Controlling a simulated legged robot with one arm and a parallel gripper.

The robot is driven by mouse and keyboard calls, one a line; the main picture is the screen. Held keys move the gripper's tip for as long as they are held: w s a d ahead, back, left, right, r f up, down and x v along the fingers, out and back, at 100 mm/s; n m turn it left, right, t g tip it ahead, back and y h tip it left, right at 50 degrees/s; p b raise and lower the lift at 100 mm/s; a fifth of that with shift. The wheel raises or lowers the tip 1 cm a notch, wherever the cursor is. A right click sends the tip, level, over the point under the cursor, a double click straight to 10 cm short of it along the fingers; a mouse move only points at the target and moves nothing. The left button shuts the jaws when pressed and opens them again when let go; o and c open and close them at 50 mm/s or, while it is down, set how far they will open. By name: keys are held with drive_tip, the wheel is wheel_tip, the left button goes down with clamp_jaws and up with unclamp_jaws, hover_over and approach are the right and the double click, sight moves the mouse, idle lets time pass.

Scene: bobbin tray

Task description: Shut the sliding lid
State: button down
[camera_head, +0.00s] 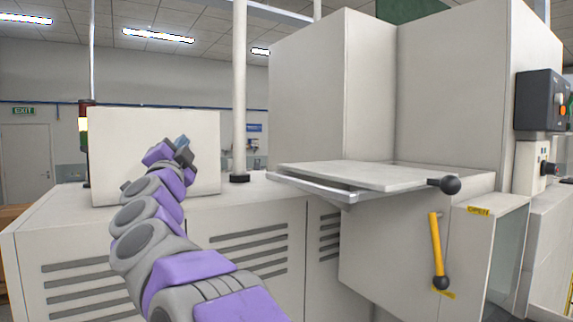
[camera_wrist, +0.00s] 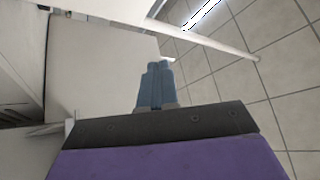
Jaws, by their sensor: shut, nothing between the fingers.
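A flat pale plate with a black ball knob (camera_head: 450,185) at its right front corner lies level on top of the box-like front part of the machine. This plate looks like the sliding lid (camera_head: 370,174). A light metal rail (camera_head: 310,187) runs along its front left edge and sticks out to the left. What lies under the plate is hidden. My gripper (camera_head: 182,143) is up at the left, well apart from the plate and knob. In the wrist view its blue fingers (camera_wrist: 155,86) are together and hold nothing.
A yellow lever (camera_head: 436,243) with a black ball end hangs on the machine front, below the plate, beside an OPEN label (camera_head: 478,211). A white pole (camera_head: 239,90) stands between my gripper and the tall cabinet (camera_head: 310,90). A pale upright panel (camera_head: 110,150) is behind my gripper.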

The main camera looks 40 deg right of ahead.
drive_tip(key=s+d+r+m+g+h+p, duration=0.2)
drive_tip(key=d+m+g+h, duration=0.6)
drive_tip(key=m, duration=0.2)
drive_tip(key=m+g+y+p, duration=0.1)
drive_tip(key=m+g+p, duration=0.1)
drive_tip(key=m+g, duration=0.9)
approach(304, 174)
drive_tip(key=d, duration=0.2)
drive_tip(key=d+n+g, duration=0.1)
drive_tip(key=d, duration=0.1)
drive_tip(key=d+g+p, duration=0.1)
drive_tip(key=d, duration=0.1)
drive_tip(key=shift+w+d+r+n, duration=0.15)
drive_tip(key=shift+w+r+n, duration=0.15)
drive_tip(key=shift+w, duration=0.05)
drive_tip(key=shift+y, duration=0.3)
drive_tip(key=d+p, duration=0.2)
drive_tip(key=d, duration=0.5)
drive_tip(key=d+p, duration=0.3)
drive_tip(key=d, duration=0.4)
drive_tip(key=s+d+p, duration=0.1)
drive_tip(key=d+p, duration=0.2)
drive_tip(key=d, duration=0.5)
drive_tip(key=shift+f, duration=0.1)
drive_tip(key=shift+a, duration=0.2)
drive_tip(key=shift+s, duration=0.15)
